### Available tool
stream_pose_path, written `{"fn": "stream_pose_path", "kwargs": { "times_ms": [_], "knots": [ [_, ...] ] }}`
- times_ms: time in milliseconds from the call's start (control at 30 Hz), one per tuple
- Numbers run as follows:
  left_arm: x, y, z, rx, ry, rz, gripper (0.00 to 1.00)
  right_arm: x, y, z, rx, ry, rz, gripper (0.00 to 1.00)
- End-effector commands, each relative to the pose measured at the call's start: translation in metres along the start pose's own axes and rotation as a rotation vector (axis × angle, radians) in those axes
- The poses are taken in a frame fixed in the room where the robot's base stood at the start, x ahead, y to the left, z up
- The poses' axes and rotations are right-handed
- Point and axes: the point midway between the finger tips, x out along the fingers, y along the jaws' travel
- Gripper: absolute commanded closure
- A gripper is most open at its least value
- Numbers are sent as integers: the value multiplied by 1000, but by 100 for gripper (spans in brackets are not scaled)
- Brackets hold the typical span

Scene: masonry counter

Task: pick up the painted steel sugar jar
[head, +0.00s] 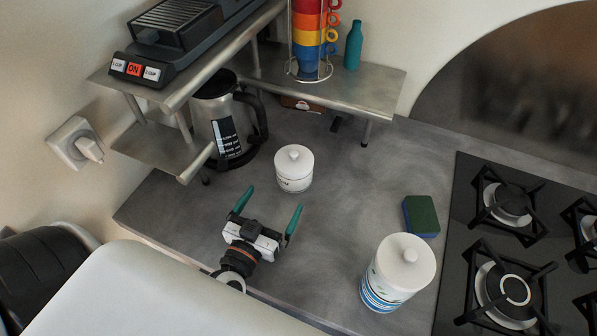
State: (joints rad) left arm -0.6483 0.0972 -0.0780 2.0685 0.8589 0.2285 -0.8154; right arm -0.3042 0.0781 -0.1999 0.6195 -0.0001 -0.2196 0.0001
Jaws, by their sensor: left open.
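A small white lidded jar with dark lettering (294,170), which I take to be the painted steel sugar jar, stands upright on the grey counter. The lettering is too small to read surely. My left gripper (275,198) is open and empty, its two green fingers apart and pointing towards the jar. The jar is just beyond the fingertips, with a small gap, and is not between them. My right gripper is not in view.
A larger white jar with blue stripes (398,272) stands at the front right, near a green and blue sponge (421,216). The gas hob (455,240) is at the right. A metal shelf (345,95) and a coffee pot (222,120) stand behind and left. Counter between the jars is clear.

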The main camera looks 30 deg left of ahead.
Motion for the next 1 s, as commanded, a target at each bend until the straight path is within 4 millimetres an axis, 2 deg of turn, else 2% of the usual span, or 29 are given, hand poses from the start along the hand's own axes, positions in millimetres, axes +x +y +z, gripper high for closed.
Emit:
{"fn": "stream_pose_path", "kwargs": {
  "times_ms": [67,167,400,667,900,1000],
  "knots": [
    [2,0,-7,0,-1,1,0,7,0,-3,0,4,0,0],
    [13,0,-4,-1,-2,1,0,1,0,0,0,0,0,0],
    [55,0,-3,0,-2,0,0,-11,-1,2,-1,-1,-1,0],
    [75,0,-5,1,-1,-1,0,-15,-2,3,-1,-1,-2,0],
    [111,1,-7,0,-2,-1,0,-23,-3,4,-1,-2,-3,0],
    [119,1,-8,1,-1,0,0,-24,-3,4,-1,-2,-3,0]
  ]
}}
